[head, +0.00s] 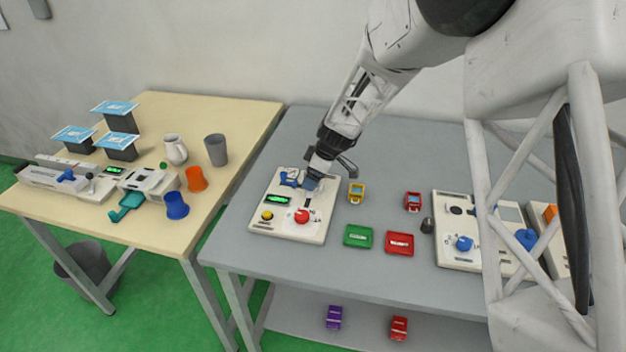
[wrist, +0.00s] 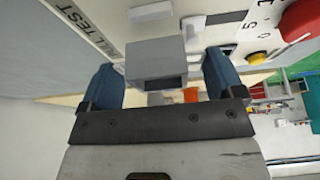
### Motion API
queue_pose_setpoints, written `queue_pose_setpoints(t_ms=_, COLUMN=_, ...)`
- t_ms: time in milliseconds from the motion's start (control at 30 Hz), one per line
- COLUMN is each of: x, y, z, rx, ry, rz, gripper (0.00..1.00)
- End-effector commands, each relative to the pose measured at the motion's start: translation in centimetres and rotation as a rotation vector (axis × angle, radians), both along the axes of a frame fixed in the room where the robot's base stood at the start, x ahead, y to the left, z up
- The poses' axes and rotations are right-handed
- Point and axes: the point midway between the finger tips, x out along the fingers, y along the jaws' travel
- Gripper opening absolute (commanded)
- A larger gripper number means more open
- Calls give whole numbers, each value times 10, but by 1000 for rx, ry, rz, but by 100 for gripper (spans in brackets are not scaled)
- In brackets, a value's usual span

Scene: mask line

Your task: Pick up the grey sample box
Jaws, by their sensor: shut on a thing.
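The grey sample box (wrist: 155,59) is between the two blue fingers of my gripper (wrist: 162,76) in the wrist view. The gripper is shut on it. The box is close to the face of a white test panel (wrist: 90,25); I cannot tell whether they touch. In the head view my gripper (head: 312,181) points down over this white panel (head: 284,228), at the left of the grey table. The box cannot be made out there behind the fingers.
The panel carries a red button (head: 302,216), a yellow button (head: 267,215) and a green display (head: 278,199). A yellow box (head: 356,193) stands just right of it. Green (head: 358,236) and red (head: 400,243) trays lie in front. A cream table (head: 215,110) is at left.

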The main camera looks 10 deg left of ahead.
Motion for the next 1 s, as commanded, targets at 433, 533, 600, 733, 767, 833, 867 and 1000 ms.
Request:
queue_pose_setpoints(t_ms=433, x=-45, y=-23, z=15, rx=0, ry=-1, rz=0, gripper=64)
queue_pose_setpoints(t_ms=533, x=-57, y=-30, z=16, rx=1, ry=-1, rz=0, gripper=64)
queue_pose_setpoints(t_ms=600, x=-67, y=-34, z=17, rx=1, ry=-2, rz=-1, gripper=64)
queue_pose_setpoints(t_ms=733, x=-84, y=-43, z=19, rx=1, ry=-2, rz=-1, gripper=64)
queue_pose_setpoints(t_ms=767, x=-88, y=-45, z=19, rx=1, ry=-2, rz=-1, gripper=64)
queue_pose_setpoints(t_ms=833, x=-96, y=-49, z=21, rx=1, ry=-3, rz=-1, gripper=64)
queue_pose_setpoints(t_ms=867, x=-100, y=-51, z=21, rx=1, ry=-2, rz=-1, gripper=64)
queue_pose_setpoints(t_ms=1000, x=-115, y=-59, z=22, rx=0, ry=-2, rz=-1, gripper=64)
